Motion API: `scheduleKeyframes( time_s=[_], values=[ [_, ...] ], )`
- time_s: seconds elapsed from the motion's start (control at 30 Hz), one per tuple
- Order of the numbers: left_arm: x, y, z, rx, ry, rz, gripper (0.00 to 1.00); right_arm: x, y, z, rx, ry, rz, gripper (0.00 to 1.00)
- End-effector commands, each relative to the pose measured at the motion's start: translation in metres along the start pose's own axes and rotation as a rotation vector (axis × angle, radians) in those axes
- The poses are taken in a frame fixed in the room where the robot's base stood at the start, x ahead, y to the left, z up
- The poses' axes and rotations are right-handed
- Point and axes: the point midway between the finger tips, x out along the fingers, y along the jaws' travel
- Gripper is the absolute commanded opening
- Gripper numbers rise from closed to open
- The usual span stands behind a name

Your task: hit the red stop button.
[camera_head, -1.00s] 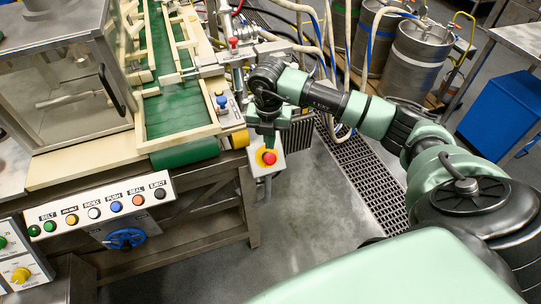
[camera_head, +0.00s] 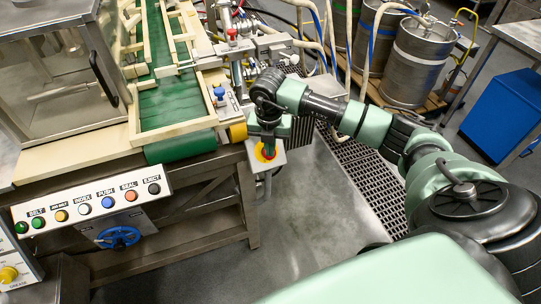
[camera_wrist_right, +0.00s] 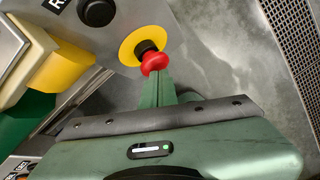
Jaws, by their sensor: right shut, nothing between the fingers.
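The red stop button (camera_head: 269,155) sits on a yellow round plate (camera_head: 259,153) on a small grey box beside the machine's front right corner. In the right wrist view, the red button (camera_wrist_right: 155,62) stands out on a black stem from the yellow plate (camera_wrist_right: 128,48). My right gripper (camera_head: 268,145) is shut and empty. Its fingertips (camera_wrist_right: 158,76) are right at the red cap and appear to meet it; I cannot tell whether they press it. In the head view the fingers partly hide the button. My left gripper is not in view.
The machine has a green belt (camera_head: 172,104) and a front panel with several coloured buttons (camera_head: 95,207), apart from the stop button. A black button (camera_wrist_right: 97,12) is on the same grey box. Hoses and steel kegs (camera_head: 418,55) stand behind my right arm. The floor in front is clear.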

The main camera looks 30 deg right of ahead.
Motion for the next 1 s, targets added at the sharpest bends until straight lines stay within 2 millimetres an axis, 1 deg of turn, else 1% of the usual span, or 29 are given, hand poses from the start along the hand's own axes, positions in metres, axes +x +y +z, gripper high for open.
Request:
scheduleKeyframes(
  time_s=[0.23, 0.37, 0.57, 0.67, 0.8, 0.9, 1.0],
  values=[
    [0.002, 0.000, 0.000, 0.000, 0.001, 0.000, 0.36, 0.002, 0.000, -0.001, 0.000, 0.001, -0.001, 0.00],
    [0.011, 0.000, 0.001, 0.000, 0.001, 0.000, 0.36, 0.014, 0.000, -0.002, 0.000, 0.001, -0.001, 0.00],
    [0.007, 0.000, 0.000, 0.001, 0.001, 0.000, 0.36, 0.009, 0.000, -0.002, -0.001, 0.000, 0.000, 0.00],
    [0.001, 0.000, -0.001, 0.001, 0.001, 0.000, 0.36, 0.005, 0.000, -0.008, -0.002, 0.001, 0.000, 0.00],
    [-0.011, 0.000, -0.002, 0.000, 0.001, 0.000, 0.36, -0.004, 0.000, -0.025, -0.004, 0.000, 0.000, 0.00],
    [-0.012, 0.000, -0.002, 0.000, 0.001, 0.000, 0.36, -0.004, 0.000, -0.031, 0.000, 0.000, -0.001, 0.00],
    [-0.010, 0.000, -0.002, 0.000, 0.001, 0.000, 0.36, -0.003, 0.000, -0.030, 0.001, 0.000, 0.000, 0.00]
  ],
)
